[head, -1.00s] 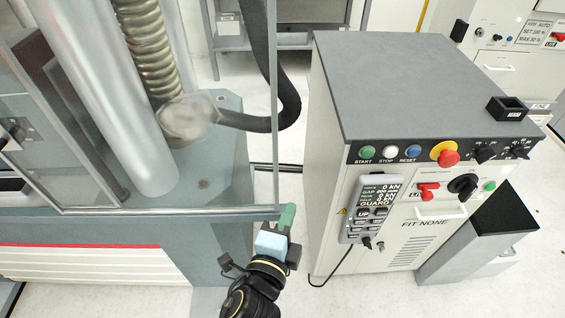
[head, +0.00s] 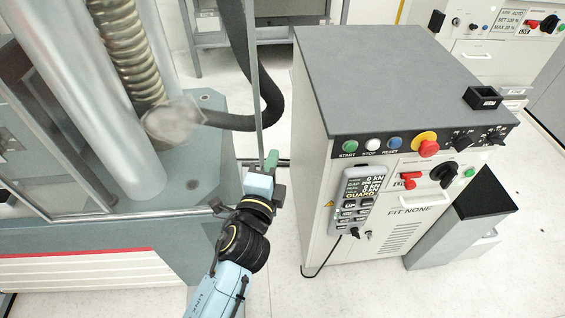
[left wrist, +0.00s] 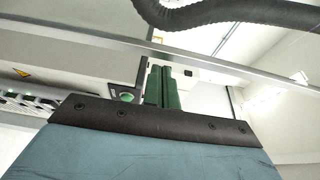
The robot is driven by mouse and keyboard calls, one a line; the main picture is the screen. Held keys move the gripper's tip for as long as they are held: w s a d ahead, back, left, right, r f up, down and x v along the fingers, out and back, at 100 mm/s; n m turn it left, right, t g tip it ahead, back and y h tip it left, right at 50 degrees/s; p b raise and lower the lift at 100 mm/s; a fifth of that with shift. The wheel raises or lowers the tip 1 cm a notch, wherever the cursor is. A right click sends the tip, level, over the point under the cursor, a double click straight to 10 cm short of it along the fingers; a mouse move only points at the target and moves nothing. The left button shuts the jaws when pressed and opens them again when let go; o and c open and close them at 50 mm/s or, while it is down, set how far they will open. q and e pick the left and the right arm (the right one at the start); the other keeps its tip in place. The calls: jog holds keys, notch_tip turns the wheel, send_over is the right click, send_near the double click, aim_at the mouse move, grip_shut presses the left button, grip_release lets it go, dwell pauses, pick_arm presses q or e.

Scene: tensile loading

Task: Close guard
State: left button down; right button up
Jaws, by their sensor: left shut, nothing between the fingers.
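The guard is a clear panel with a thin metal frame on the testing machine at the left. Its upright frame bar (head: 256,90) runs down to my left gripper (head: 270,158) in the head view. The gripper's green fingers are shut and empty, at the bar's lower end. In the left wrist view the fingers (left wrist: 162,86) point at a metal frame bar (left wrist: 240,70) that crosses the picture. I cannot tell whether they touch it. The handset (head: 357,198) on the cabinet shows the word GUARD in yellow. My right gripper is out of view.
The control cabinet (head: 400,75) stands right of my arm, with buttons along its front. A black hose (head: 268,100) loops behind the bar. The machine's thick column (head: 90,100) and ribbed spring (head: 130,50) stand at left. Pale floor is clear between machine and cabinet.

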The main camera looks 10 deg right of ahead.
pick_arm(q)
jog(key=shift+a, duration=0.35)
jog(key=shift+a, duration=0.1)
